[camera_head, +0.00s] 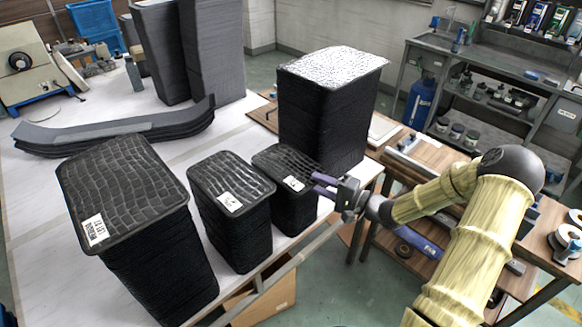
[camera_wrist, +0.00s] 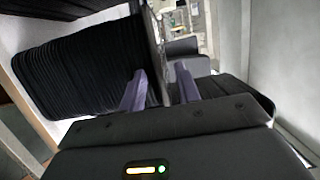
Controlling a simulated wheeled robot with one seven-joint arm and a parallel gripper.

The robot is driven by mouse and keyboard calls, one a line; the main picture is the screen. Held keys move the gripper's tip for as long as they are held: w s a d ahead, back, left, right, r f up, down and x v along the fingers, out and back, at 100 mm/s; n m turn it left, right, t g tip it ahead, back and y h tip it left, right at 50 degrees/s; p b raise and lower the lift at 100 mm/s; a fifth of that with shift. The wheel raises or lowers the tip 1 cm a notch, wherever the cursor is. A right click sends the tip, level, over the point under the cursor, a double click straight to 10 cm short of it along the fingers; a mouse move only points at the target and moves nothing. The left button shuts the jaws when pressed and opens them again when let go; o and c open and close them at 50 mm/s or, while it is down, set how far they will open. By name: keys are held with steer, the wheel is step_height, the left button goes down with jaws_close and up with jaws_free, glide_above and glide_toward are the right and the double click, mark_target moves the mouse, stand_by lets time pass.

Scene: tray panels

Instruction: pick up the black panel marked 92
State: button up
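Three stacks of black crackle-textured panels with white labels stand along the table's front: a large one at left (camera_head: 122,195), a middle one (camera_head: 231,184) and a small one at right (camera_head: 287,166). The label figures are too small to read surely, so I cannot tell which is 92. My gripper (camera_head: 324,186) is at the right edge of the small stack's top panel. In the wrist view its two purple fingers (camera_wrist: 160,88) stand apart, with a ribbed dark stack (camera_wrist: 85,68) to their left.
A tall black stack with a silvery top (camera_head: 333,65) stands just behind my gripper. Grey curved panels (camera_head: 115,132) and tall grey stacks (camera_head: 190,48) occupy the back of the white table (camera_head: 235,130). A metal shelf (camera_head: 490,95) stands at back right.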

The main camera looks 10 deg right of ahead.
stand_by(0.3)
jaws_close()
steer(key=shift+r, duration=0.1)
step_height(320, 180, up, 10)
stand_by(0.6)
stand_by(0.6)
